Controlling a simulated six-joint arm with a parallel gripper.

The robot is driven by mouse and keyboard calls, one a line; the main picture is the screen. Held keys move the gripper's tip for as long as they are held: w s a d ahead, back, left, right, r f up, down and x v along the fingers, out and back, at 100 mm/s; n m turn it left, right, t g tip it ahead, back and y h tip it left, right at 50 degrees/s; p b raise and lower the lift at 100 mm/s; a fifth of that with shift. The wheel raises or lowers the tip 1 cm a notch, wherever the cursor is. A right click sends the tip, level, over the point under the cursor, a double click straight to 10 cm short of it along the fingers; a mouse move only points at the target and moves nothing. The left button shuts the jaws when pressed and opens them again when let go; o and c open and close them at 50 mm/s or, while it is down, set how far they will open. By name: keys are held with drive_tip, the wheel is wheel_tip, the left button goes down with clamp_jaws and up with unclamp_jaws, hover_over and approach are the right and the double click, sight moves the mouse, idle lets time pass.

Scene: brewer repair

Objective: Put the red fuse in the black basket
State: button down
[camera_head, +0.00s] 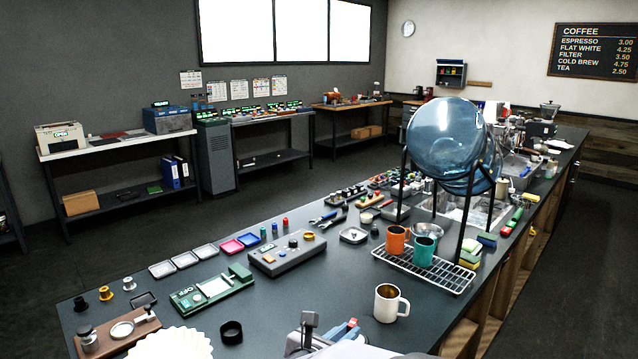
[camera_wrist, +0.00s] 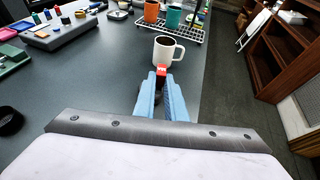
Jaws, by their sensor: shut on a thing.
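My gripper (camera_wrist: 161,82), with blue fingers, is shut on a small red piece with pale marks, the red fuse (camera_wrist: 161,69), at the fingertips. In the head view the fuse (camera_head: 353,322) shows as a bit of red by my gripper (camera_head: 345,328) at the bottom edge. A short round black open-topped piece (camera_head: 231,332), which looks like the black basket, sits on the counter to the left of my gripper. It also shows at the left edge of the wrist view (camera_wrist: 9,121). My gripper is apart from it.
A white mug (camera_head: 390,303) stands just beyond my gripper. A wire rack (camera_head: 425,270) with orange and teal mugs lies behind it. A white paper filter (camera_head: 170,343), green device (camera_head: 212,292) and grey control box (camera_head: 288,256) are to the left. Bare counter lies between.

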drive_tip(key=s+d+r+m+g+h, duration=0.2)
drive_tip(key=s+d, duration=0.7)
drive_tip(key=d, duration=0.1)
drive_tip(key=shift+s+d+f+m+g+h+b, duration=0.45)
drive_tip(key=shift+s+d+f+b, duration=0.85)
drive_tip(key=shift+f, duration=5.05)
drive_tip(key=shift+s+d+f+m+g+h+b, duration=0.25)
drive_tip(key=shift+s+d+f+m+h+b, duration=0.9)
drive_tip(key=shift+f, duration=5.15)
drive_tip(key=s+d+m+g+h, duration=0.1)
drive_tip(key=s+d+m+g, duration=0.5)
drive_tip(key=s+d+g, duration=0.3)
drive_tip(key=s+d+m+g+y, duration=0.1)
drive_tip(key=s+d+m+g, duration=0.2)
drive_tip(key=s+m+g, duration=0.5)
drive_tip(key=s+a+m+g+y, duration=0.5)
drive_tip(key=s+a+m+y, duration=0.6)
drive_tip(key=s+y, duration=0.15)
drive_tip(key=w+a+r+m+t+y+p, duration=0.1)
drive_tip(key=w+a+m+t+y, duration=0.8)
drive_tip(key=w+a+m+y, duration=0.4)
drive_tip(key=w+d+r+m+t+h+p, duration=0.1)
drive_tip(key=w+d+m+t, duration=0.2)
drive_tip(key=w+m+t, duration=0.3)
drive_tip(key=w+d+r+m+t+h+p, duration=0.1)
drive_tip(key=w+d+m+t, duration=0.2)
drive_tip(key=w+m+t, duration=0.3)
drive_tip(key=w, duration=0.5)
drive_tip(key=shift+r+h, duration=0.25)
drive_tip(key=shift+h, duration=0.1)
